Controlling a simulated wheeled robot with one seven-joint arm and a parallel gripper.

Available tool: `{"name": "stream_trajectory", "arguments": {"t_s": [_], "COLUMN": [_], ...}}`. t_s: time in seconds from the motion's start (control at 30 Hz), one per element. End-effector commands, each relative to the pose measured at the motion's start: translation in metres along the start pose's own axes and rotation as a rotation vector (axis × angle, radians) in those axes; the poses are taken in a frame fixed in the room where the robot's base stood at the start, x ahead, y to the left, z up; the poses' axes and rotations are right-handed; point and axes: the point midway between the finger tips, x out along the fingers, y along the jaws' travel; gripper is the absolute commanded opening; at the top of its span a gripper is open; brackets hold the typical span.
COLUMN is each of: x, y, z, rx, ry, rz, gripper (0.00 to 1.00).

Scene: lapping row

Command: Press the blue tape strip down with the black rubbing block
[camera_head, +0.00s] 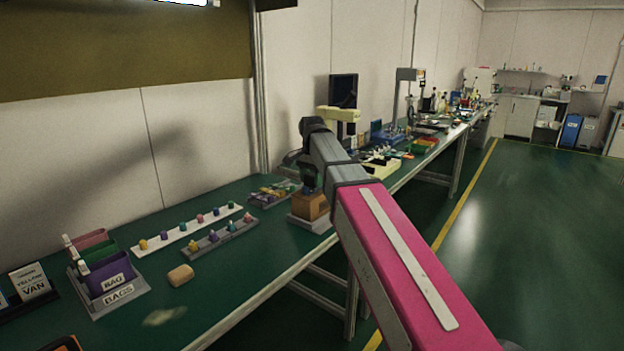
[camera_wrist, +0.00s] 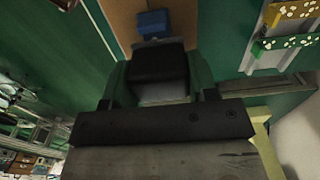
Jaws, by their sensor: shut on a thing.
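In the wrist view the black rubbing block (camera_wrist: 160,65) sits between the fingers of my gripper (camera_wrist: 158,78), which is shut on it. The blue tape strip (camera_wrist: 153,23) shows just beyond the block, on an orange-brown surface (camera_wrist: 120,18). The block covers part of what lies below it, and I cannot tell whether it touches the strip. In the head view my gripper (camera_head: 308,182) is over an orange-brown piece (camera_head: 311,206) on a grey base (camera_head: 312,224) near the bench edge. The strip and the block cannot be made out there.
The green bench (camera_head: 235,268) carries a white rail (camera_head: 190,231) and a grey rail (camera_head: 222,238) with coloured pegs, left of my gripper. A bag holder (camera_head: 108,270) and a tan block (camera_head: 181,275) stand nearer. A cream-coloured frame (camera_head: 340,114) stands behind my arm.

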Motion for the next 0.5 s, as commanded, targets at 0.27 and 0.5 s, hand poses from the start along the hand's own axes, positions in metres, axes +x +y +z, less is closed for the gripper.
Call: {"name": "stream_trajectory", "arguments": {"t_s": [0.27, 0.5], "x": [0.0024, 0.005], "y": [0.0, -0.0001], "z": [0.0, 0.0], "rx": [0.0, 0.0], "ry": [0.0, 0.0], "rz": [0.0, 0.0], "gripper": [0.34, 0.34]}}
